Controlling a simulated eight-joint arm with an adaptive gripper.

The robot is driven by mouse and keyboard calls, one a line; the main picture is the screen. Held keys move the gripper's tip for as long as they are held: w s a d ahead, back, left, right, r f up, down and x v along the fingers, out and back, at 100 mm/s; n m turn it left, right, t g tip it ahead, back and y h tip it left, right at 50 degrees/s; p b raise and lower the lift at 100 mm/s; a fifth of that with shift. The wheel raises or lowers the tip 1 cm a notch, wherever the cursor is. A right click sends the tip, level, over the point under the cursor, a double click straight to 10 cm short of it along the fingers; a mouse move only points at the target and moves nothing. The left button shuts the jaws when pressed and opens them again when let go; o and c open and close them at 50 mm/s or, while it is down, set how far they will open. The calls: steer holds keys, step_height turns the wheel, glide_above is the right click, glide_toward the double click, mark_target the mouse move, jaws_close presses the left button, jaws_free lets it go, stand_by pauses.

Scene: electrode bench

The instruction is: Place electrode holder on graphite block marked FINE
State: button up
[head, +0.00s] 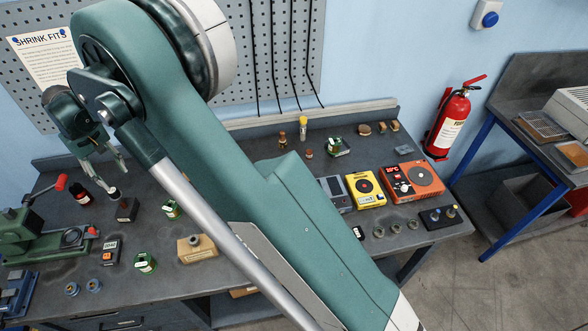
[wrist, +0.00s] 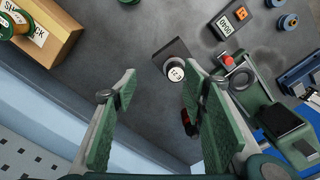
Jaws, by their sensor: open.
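My gripper (head: 112,168) is open at the back left of the bench in the head view. In the wrist view my gripper (wrist: 160,82) has its two green-padded fingers wide apart, with nothing between them. A small cylinder with a white, dark-marked top (wrist: 175,71) stands just beyond the fingertips, nearer the right one; it may be the electrode holder. It touches or overlaps the edge of a dark block (wrist: 169,49), which also shows in the head view (head: 127,209). I cannot tell whether it stands on or beside that block. The marking is unreadable; no FINE label is legible.
A dark red-and-black item (head: 80,194) stands left of the gripper, partly hidden by a finger in the wrist view. My arm hides the bench's middle.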

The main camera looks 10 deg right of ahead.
steer(key=d+r+m+t, duration=0.1)
steer(key=d+r, duration=0.5)
steer(key=d, duration=0.4)
steer(key=s+d+r+m+t+y, duration=0.1)
steer(key=d+r, duration=0.6)
steer(key=d, duration=0.4)
steer(key=d+r+m, duration=0.1)
steer(key=d+r, duration=0.5)
steer(key=d, duration=0.4)
steer(key=s+d+r+m+t, duration=0.1)
steer(key=s+d+r, duration=0.1)
steer(key=s+d, duration=0.5)
steer(key=s+d+r+m+t, duration=0.1)
steer(key=s+d+r, duration=0.15)
steer(key=d, duration=0.75)
steer(key=s+d+f+m+t, duration=0.1)
steer(key=s+d+f, duration=0.2)
steer(key=s+d, duration=0.7)
steer(key=s+d+f+m+t+h, duration=0.1)
steer(key=s+d+f+m+t, duration=0.1)
steer(key=s+d, duration=0.8)
steer(key=shift+s+f+m, duration=0.2)
steer(key=shift+f+m, duration=0.1)
steer(key=shift+f, duration=0.15)
